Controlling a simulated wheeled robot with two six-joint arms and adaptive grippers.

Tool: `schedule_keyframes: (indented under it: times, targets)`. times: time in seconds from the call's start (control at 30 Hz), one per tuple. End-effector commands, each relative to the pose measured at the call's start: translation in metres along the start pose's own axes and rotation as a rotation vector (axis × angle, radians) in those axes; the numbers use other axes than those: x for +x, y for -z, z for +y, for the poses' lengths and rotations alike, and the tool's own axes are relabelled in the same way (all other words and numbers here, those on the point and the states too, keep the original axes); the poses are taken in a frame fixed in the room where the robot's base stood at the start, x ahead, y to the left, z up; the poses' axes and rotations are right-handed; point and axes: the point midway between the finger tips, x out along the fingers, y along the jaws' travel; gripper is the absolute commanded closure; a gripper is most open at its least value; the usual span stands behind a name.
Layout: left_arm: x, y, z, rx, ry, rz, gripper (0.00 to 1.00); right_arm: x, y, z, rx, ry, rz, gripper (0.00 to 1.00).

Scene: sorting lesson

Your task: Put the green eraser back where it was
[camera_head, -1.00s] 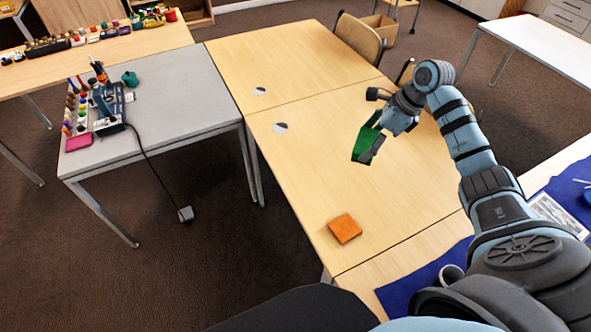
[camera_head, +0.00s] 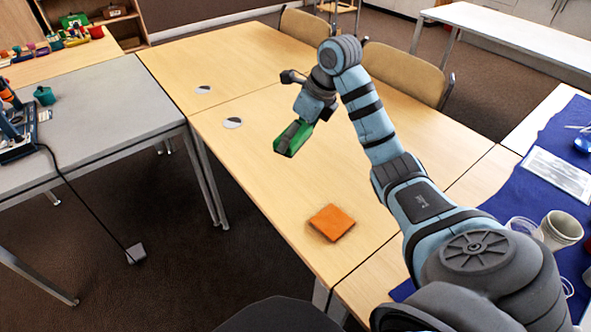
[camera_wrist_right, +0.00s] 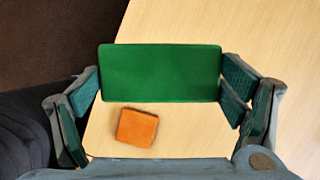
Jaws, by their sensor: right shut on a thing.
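The green eraser (camera_head: 292,138) is a flat green block held by my right gripper (camera_head: 299,132) above the wooden table (camera_head: 240,165). In the right wrist view the green eraser (camera_wrist_right: 160,73) spans between the two fingers of my right gripper (camera_wrist_right: 160,85), which is shut on it. An orange square block (camera_head: 332,222) lies flat on the table, nearer to me than the gripper. It also shows below the eraser in the right wrist view (camera_wrist_right: 137,127). My left gripper is not in view.
A grey table (camera_head: 110,118) stands at the left with tools and a teal pot (camera_head: 44,95). A blue cloth (camera_head: 548,140) with a cup (camera_head: 560,230) lies at the right. Chairs (camera_head: 402,73) stand behind the wooden table. The wooden table is mostly clear.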

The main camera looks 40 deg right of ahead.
Motion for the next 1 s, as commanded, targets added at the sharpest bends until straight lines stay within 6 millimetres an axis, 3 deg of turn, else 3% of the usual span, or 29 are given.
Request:
schedule_keyframes:
  times: [0.03, 0.2, 0.3, 0.63, 1.0]
  targets:
    - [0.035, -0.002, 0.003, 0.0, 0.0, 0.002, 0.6, 0.033, 0.015, 0.0, 0.0, 0.0, 0.001, 0.38]
    - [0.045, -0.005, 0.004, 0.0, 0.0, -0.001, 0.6, 0.083, 0.037, 0.0, 0.001, -0.002, 0.007, 0.38]
    - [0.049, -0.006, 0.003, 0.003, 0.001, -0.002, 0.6, 0.103, 0.045, 0.0, 0.0, -0.001, 0.003, 0.38]
    - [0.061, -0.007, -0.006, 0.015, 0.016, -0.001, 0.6, 0.15, 0.064, 0.0, -0.002, -0.001, 0.003, 0.38]
    - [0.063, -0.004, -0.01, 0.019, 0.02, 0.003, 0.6, 0.154, 0.066, -0.001, -0.002, 0.0, 0.001, 0.38]
